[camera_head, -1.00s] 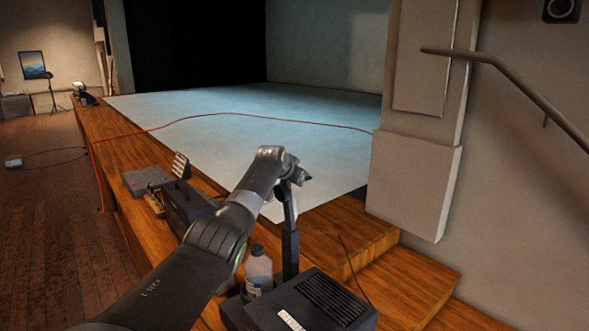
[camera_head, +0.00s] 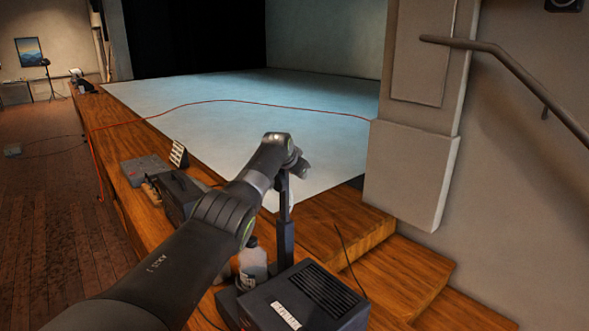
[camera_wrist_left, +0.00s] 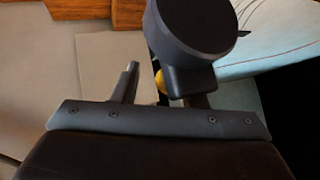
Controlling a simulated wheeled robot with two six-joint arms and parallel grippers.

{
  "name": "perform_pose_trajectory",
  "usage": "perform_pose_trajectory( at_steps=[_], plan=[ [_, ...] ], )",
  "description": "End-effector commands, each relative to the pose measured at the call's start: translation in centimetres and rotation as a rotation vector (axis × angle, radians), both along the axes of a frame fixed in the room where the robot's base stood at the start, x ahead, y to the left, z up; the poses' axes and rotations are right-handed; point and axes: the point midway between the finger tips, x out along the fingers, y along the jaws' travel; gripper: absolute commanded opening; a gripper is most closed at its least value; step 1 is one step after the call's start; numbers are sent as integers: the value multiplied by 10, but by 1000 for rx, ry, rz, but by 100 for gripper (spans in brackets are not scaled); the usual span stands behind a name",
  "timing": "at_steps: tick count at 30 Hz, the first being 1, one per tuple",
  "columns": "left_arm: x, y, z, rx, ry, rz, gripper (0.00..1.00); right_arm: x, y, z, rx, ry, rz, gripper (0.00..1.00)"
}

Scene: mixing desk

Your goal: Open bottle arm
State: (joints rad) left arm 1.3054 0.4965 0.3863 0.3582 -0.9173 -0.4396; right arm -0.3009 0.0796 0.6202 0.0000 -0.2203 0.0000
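The bottle arm looks like a dark upright post (camera_head: 284,238) beside a black box, with its top behind my left wrist. A clear bottle with a pale label (camera_head: 252,268) stands at its foot, partly covered by my forearm. My left gripper is at the top of the post, mostly hidden by my wrist in the head view. In the left wrist view my left gripper (camera_wrist_left: 163,88) has its fingers apart. A black round head with a block under it (camera_wrist_left: 190,35) is in front of the right finger. A gap shows beside the left finger. My right gripper is not in view.
The black vented box (camera_head: 305,298) with a white label sits on the wooden stage edge. A dark case (camera_head: 182,195) and a grey box (camera_head: 145,168) lie farther left. An orange cable (camera_head: 230,101) crosses the pale stage floor. A wall pillar (camera_head: 408,175) and handrail (camera_head: 500,68) are at right.

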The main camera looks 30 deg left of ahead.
Motion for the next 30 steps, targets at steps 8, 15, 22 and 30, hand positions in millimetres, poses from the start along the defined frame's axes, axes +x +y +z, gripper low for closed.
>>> perform_pose_trajectory(
  at_steps=[8, 15, 22, 30],
  plan=[
    [-2, 2, -6, -1, 11, 4, 41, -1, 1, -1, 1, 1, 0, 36],
    [-2, 3, -2, 2, 3, 4, 41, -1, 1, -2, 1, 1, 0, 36],
    [-8, 3, 6, 2, -1, 3, 41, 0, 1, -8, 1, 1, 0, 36],
    [-22, 0, 17, 4, -2, 3, 41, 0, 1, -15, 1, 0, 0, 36]
  ],
)
